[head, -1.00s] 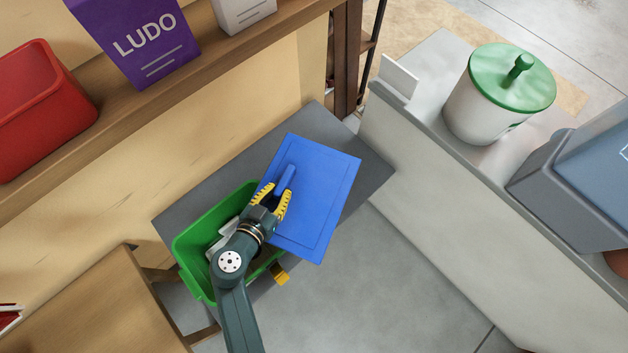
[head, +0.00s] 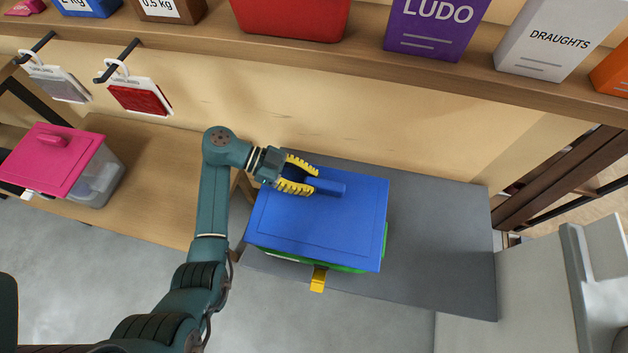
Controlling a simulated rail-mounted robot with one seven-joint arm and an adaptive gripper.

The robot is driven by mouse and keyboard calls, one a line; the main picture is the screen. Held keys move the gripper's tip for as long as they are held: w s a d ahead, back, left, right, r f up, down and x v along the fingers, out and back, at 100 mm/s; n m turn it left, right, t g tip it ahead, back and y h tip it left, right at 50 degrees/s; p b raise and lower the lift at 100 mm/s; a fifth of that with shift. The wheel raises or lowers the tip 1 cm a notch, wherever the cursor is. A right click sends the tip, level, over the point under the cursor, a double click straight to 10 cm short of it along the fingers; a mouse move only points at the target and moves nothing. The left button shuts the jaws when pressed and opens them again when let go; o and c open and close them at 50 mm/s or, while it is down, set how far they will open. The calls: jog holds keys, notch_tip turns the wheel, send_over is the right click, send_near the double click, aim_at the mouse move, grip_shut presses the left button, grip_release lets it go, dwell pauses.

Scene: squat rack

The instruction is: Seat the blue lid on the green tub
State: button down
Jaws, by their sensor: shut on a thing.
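The blue lid (head: 315,226) is a flat rectangle with a bar handle (head: 331,188) on top. My gripper (head: 314,180) comes from the left, with its yellow-padded fingers shut on the handle's left end. The green tub (head: 348,268) is almost wholly hidden beneath the lid. Only a green strip shows along the front edge and at the right side. The lid covers the tub's opening in this view. I cannot tell whether it rests on the rim or hangs just above it.
The tub stands on a dark grey surface (head: 440,240), clear to the right. A yellow tag (head: 318,279) sticks out at the front. A wooden bench with a pink-lidded box (head: 58,160) is at left. A shelf (head: 300,50) with boxes and a red bin (head: 290,15) runs behind.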

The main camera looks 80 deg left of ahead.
jog(key=shift+f+b, duration=1.9)
jog(key=shift+b, duration=0.1)
jog(key=shift+f+b, duration=1.55)
jog(key=shift+b, duration=0.4)
dwell(2.4)
jog(key=c, duration=1)
grip_release()
jog(key=shift+o, duration=0.2)
jog(key=shift+s+a+r, duration=0.1)
jog(key=shift+s+a, duration=0.65)
jog(key=shift+s, duration=1.3)
jog(key=shift+s+a+r, duration=0.1)
jog(key=shift+s+a, duration=0.65)
jog(key=shift+s, duration=1.35)
jog(key=shift+s+a, duration=0.75)
jog(key=shift+s, duration=1.3)
